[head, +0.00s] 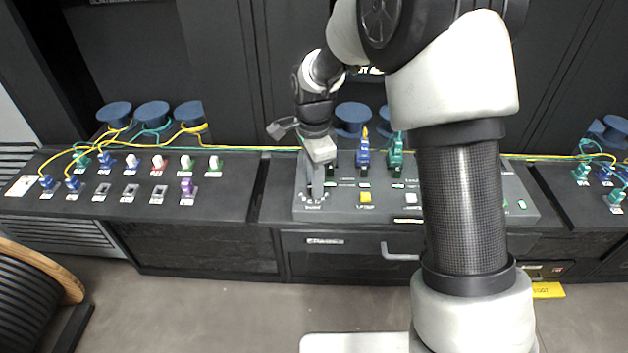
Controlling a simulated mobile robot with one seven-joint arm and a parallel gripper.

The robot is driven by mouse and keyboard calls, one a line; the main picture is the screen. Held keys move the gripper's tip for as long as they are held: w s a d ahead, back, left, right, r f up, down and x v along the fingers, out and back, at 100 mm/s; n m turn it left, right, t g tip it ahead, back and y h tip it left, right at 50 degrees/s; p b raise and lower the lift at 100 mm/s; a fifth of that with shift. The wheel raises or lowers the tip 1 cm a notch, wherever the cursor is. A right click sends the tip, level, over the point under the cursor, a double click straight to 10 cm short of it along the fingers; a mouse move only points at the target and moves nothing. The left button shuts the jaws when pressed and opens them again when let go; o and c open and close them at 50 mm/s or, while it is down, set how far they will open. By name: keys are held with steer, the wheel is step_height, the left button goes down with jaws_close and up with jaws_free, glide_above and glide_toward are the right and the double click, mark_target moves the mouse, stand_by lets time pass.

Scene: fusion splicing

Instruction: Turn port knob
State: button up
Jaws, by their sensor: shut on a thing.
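My gripper (316,185) points down at the left end of the grey splicing console (385,214). Its fingers are shut on the port knob, which sits at the console's front left corner inside a ring of small white marks (313,199). The fingers hide most of the knob, so its pointing direction cannot be told.
Blue (363,158) and green (396,155) connectors stand upright on the console behind the button. A left panel (130,205) holds several coloured connectors with yellow and green cables. Blue spools (152,113) stand behind. My arm hides the console's right middle.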

steer(key=n, duration=0.6)
steer(key=shift+n, duration=0.3)
steer(key=n, duration=0.3)
steer(key=shift+n, duration=0.4)
steer(key=n, duration=0.3)
steer(key=shift+p, duration=0.35)
steer(key=n, duration=0.5)
steer(key=shift+n+p, duration=0.4)
steer(key=n, duration=0.4)
steer(key=shift+p, duration=0.35)
steer(key=shift+n, duration=0.4)
steer(key=o, duration=1.1)
